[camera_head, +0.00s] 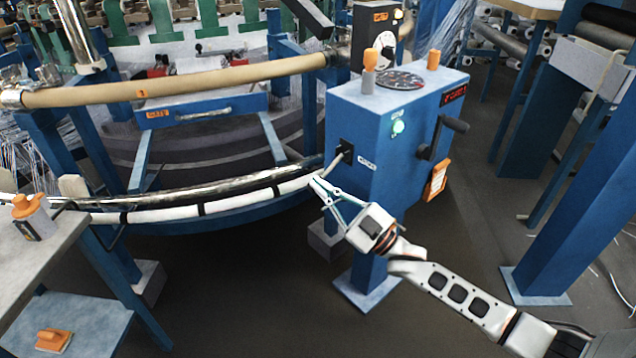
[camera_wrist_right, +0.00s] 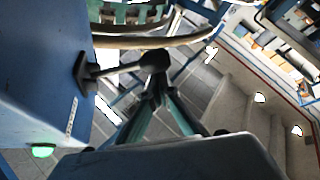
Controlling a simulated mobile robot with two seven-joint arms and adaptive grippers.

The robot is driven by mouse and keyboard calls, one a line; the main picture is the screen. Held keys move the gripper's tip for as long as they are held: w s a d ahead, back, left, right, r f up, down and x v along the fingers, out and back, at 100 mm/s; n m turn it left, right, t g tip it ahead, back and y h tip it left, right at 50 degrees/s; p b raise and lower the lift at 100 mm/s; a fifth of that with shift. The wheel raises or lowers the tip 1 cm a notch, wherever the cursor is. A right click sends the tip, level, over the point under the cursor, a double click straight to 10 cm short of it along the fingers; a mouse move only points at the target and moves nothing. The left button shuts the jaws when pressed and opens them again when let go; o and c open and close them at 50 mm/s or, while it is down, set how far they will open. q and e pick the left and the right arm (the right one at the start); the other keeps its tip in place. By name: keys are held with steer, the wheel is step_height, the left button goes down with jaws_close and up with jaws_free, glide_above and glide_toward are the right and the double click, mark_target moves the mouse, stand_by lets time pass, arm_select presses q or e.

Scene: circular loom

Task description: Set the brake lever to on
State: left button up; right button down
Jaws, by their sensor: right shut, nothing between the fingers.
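The brake lever (camera_head: 337,161) sticks out from a black plate on the left face of the blue control box (camera_head: 372,190), beside a small white label. In the right wrist view the lever (camera_wrist_right: 118,70) runs from its plate to a dark rounded knob (camera_wrist_right: 155,61). My right gripper (camera_head: 318,183) is shut and empty, just below the lever's outer end. In the right wrist view its fingertips (camera_wrist_right: 154,95) meet right below the knob in the picture; I cannot tell whether they touch it. The label is too small to read. My left gripper is not in view.
The loom's curved rail (camera_head: 230,194) passes left of the gripper. A grey table (camera_head: 50,250) stands at left. Floor in front is clear.

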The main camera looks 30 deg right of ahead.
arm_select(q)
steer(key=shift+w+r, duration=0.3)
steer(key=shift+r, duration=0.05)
arm_select(e)
steer(key=shift+d+f+n+g+y, duration=0.15)
steer(key=shift+f+n+g+y, duration=0.2)
steer(key=shift+n, duration=0.35)
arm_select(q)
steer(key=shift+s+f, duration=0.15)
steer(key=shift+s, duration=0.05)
